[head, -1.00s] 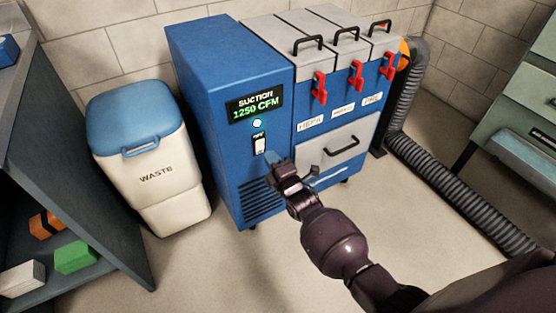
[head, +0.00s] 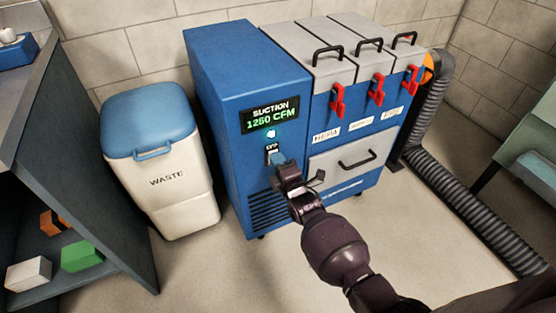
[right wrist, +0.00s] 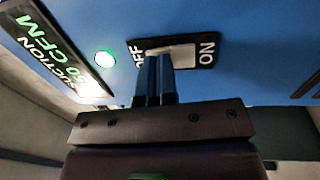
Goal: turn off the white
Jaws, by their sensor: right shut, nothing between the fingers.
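A white rocker switch (right wrist: 182,52) in a black plate marked OFF and ON sits on the front of the blue suction unit (head: 228,125). My right gripper (head: 277,159) is shut and empty, with its blue fingertips at the switch. In the right wrist view the fingertips (right wrist: 157,62) overlap the switch at its OFF side; I cannot tell whether they press on it. A lit green light (head: 271,133) is above the switch, and the display (head: 270,114) reads SUCTION 1250 CFM. The left gripper is not in view.
A white waste bin (head: 165,190) with a blue lid stands left of the unit. A dark shelf (head: 105,180) with small boxes is at the far left. A ribbed black hose (head: 475,210) runs along the floor at right. A grey drawer (head: 330,170) with a handle is right of the switch.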

